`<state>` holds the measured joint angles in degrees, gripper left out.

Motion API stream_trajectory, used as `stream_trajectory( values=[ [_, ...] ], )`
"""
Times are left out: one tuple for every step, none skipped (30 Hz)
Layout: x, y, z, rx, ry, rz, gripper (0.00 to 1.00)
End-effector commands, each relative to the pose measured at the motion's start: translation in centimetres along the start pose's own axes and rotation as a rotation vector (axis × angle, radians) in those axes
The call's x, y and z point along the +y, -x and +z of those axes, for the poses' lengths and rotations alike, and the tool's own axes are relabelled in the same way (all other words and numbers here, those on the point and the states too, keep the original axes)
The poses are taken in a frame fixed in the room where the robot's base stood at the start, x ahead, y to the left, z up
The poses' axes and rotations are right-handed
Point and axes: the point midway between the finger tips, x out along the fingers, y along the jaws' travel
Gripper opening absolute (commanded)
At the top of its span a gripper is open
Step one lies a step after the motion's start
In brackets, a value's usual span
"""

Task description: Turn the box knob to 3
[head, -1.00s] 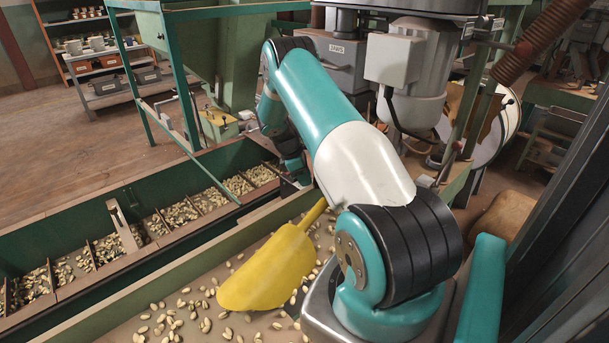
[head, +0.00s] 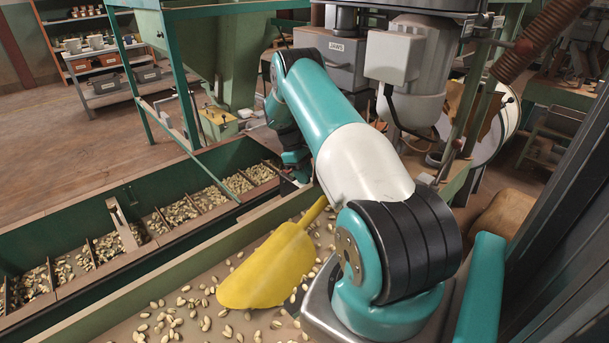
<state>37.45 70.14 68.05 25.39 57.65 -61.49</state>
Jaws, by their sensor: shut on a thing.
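No knob with numbers can be made out in the head view. A grey box (head: 335,72) with a label reading "JAWS" stands behind my arm, and the elbow covers part of it. My arm rises from the lower right, bends at the elbow, and drops to the wrist beside the nut trough.
A yellow scoop (head: 268,268) lies among loose nuts on the bench at the front. A green trough (head: 75,228) with several compartments of nuts runs along the left. A grey motor (head: 413,85) stands close behind my arm. Open floor lies at the far left.

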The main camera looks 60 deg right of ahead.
Motion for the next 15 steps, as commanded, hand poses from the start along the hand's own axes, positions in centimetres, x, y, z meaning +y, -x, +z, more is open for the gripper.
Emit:
stream_trajectory(
  values=[
    [-0.12,-0.1,0.04,-0.003,-0.001,-0.006,0.03],
    [-0.12,-0.1,0.04,-0.003,-0.002,-0.006,0.03],
    [-0.13,-0.1,0.05,-0.003,-0.003,-0.007,0.03],
    [-0.13,-0.1,0.05,-0.003,-0.003,-0.007,0.03],
    [-0.13,-0.1,0.05,-0.003,-0.003,-0.007,0.03],
    [-0.13,-0.1,0.05,-0.003,-0.003,-0.007,0.03],
    [-0.13,-0.1,0.05,-0.003,-0.003,-0.007,0.03],
    [-0.13,-0.1,0.05,-0.003,-0.003,-0.007,0.03],
    [-0.14,-0.11,0.05,-0.003,-0.002,-0.007,0.03],
    [-0.14,-0.11,0.05,-0.003,-0.002,-0.007,0.03],
    [-0.14,-0.11,0.05,-0.003,-0.002,-0.007,0.03],
    [-0.14,-0.11,0.05,-0.004,-0.002,-0.007,0.29],
    [-0.14,-0.11,0.05,-0.004,-0.002,-0.007,0.36],
    [-0.13,-0.1,0.04,-0.003,-0.002,-0.007,0.43],
    [-0.12,-0.09,0.04,-0.003,-0.002,-0.006,0.52]
  ],
)
